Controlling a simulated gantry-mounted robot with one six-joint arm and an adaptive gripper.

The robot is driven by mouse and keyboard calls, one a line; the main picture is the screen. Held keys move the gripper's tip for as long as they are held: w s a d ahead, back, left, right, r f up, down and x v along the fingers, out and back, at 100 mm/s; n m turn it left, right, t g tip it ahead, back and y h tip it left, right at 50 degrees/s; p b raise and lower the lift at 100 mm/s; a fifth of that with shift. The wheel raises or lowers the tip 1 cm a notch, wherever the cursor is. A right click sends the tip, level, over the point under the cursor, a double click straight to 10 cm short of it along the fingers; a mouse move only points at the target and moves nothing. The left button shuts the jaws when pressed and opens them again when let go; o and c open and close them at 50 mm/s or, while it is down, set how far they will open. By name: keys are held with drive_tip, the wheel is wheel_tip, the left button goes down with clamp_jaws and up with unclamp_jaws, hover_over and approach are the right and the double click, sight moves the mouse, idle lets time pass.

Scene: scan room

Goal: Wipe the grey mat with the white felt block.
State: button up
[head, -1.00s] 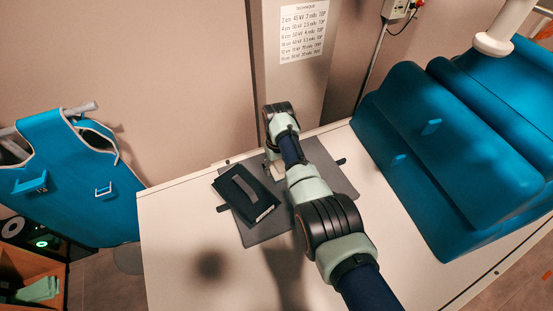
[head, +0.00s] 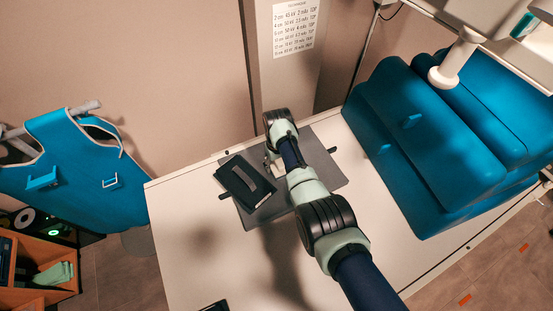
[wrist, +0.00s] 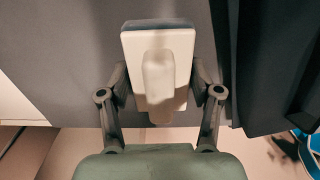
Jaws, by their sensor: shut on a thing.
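The grey mat (head: 322,172) lies flat on a white table and also fills the upper part of the wrist view (wrist: 70,55). My gripper (wrist: 158,85) is shut on the white felt block (wrist: 184,45), with one finger on each side of its handle. In the head view my gripper (head: 272,160) is over the mat's far middle part, and my arm hides most of the block. I cannot tell whether the block's underside touches the mat. A black case with a grey strap (head: 232,180) lies on the left part of the mat, beside the block.
Large blue cushions (head: 440,150) stand on the table's right side. A blue apron (head: 85,185) hangs at the left, off the table. A wall and post (head: 285,90) rise behind the far edge. The near left of the white table (head: 195,270) is mostly clear.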

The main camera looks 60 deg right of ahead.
sight(284, 182)
drive_tip(key=shift+s+a+r+p, duration=0.2)
drive_tip(key=shift+s+a+p, duration=0.75)
drive_tip(key=shift+p, duration=1.25)
drive_tip(key=shift+s+a+f, duration=0.1)
drive_tip(key=shift+s+f, duration=0.15)
drive_tip(key=shift+s, duration=0.15)
drive_tip(key=shift+s+a+r+p, duration=0.1)
drive_tip(key=shift+s+r+p, duration=0.1)
drive_tip(key=shift+p, duration=0.6)
drive_tip(key=p, duration=0.1)
drive_tip(key=s+a+p, duration=0.1)
drive_tip(key=p, duration=0.1)
drive_tip(key=shift+s+a, duration=0.15)
drive_tip(key=shift+s, duration=0.1)
drive_tip(key=shift+s+a+p, duration=0.4)
drive_tip(key=shift+s+p, duration=0.1)
drive_tip(key=shift+p, duration=0.2)
drive_tip(key=shift+s+a+f, duration=0.1)
drive_tip(key=shift+s+f, duration=0.05)
wheel_tip(284, 182, up, 6)
drive_tip(key=p, duration=0.5)
drive_tip(key=shift+p, duration=0.4)
